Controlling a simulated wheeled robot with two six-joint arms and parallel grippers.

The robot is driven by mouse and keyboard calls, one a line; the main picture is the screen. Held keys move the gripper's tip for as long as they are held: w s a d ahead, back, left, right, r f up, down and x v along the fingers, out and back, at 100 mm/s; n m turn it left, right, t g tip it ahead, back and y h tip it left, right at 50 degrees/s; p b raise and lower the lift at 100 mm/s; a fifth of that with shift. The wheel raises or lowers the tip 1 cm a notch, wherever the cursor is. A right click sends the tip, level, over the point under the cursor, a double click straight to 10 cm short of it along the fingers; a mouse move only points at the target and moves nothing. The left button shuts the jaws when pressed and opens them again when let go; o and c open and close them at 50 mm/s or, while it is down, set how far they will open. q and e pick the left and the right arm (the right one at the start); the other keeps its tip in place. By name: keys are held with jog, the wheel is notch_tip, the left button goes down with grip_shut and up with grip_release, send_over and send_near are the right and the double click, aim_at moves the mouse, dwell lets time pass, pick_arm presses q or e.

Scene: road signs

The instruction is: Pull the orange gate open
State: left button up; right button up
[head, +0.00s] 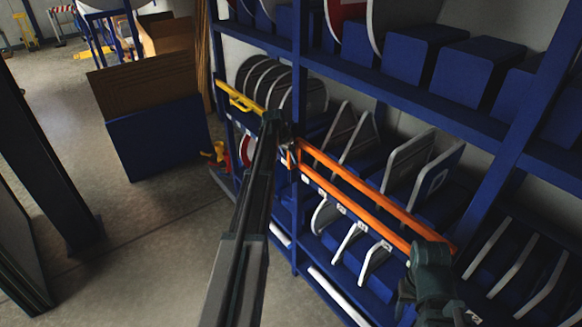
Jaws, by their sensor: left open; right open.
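The orange gate (362,202) is a pair of parallel orange bars across the front of the blue shelf rack. It runs from the middle of the view down to the right and looks closed against the rack. My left gripper (284,134) is open at the far end of the long dark arm, beside the gate's left end. I cannot tell whether it touches the gate. My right gripper (430,256) is a dark shape at the gate's lower right end, overlapping it in the view. Its fingers are hard to make out.
The blue rack (298,60) holds several road signs in slots. A yellow bar with a handle (240,98) crosses the rack further left. A blue bin (158,138) with brown boards stands at the left. Small red and yellow items (220,155) lie near the rack.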

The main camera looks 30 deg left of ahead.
pick_arm(q)
jog(key=shift+w+f, duration=0.25)
jog(key=shift+f, duration=0.35)
grip_shut()
dwell(1.1)
